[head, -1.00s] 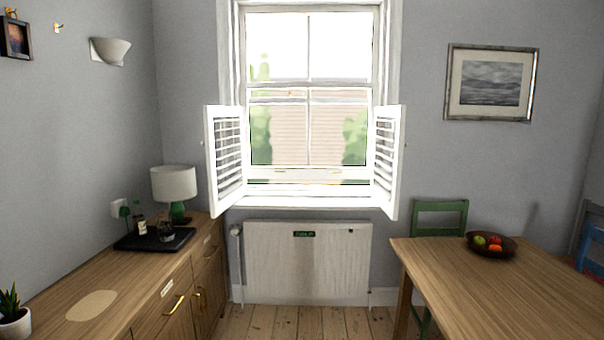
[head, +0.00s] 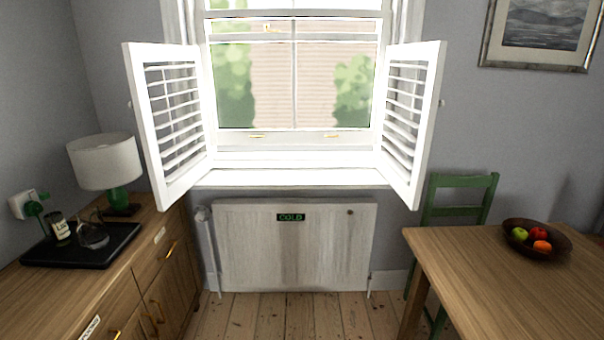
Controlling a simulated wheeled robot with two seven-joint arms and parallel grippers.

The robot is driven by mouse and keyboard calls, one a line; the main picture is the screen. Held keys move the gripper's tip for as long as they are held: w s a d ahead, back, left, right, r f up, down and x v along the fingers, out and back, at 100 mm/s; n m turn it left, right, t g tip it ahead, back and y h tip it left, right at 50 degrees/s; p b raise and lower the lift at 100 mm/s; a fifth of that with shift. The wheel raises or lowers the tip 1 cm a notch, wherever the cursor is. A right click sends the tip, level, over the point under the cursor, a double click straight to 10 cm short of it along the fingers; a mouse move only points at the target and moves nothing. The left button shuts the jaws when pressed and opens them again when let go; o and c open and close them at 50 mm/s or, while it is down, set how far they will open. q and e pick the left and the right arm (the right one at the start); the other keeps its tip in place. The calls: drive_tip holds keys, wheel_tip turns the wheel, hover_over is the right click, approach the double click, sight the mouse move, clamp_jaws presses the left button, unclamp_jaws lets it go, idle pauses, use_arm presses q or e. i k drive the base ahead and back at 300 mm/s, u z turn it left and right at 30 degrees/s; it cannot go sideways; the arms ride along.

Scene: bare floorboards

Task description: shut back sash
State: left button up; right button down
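The sash window (head: 294,85) stands straight ahead, its top cut off by the picture edge. Two pale horizontal rails cross it near the top, an upper one (head: 290,13) and a lower one (head: 290,39), with a strip of view between them. I cannot tell which rail belongs to the back sash. The front sash's bottom rail (head: 294,142) carries two small brass lifts, just above the sill. White louvred shutters stand swung open at the left (head: 170,120) and right (head: 410,118). Neither of my grippers is in view.
A wooden sideboard (head: 95,285) with a lamp (head: 105,165) and black tray (head: 85,250) is at left. A table (head: 480,285) with a fruit bowl (head: 535,242) and a green chair (head: 460,182) are at right. A white panel marked COLD (head: 295,255) is below the sill; floor shows between.

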sight(293, 136)
drive_tip(key=u, duration=0.25)
drive_tip(key=i, duration=2.2)
drive_tip(key=u, duration=0.3)
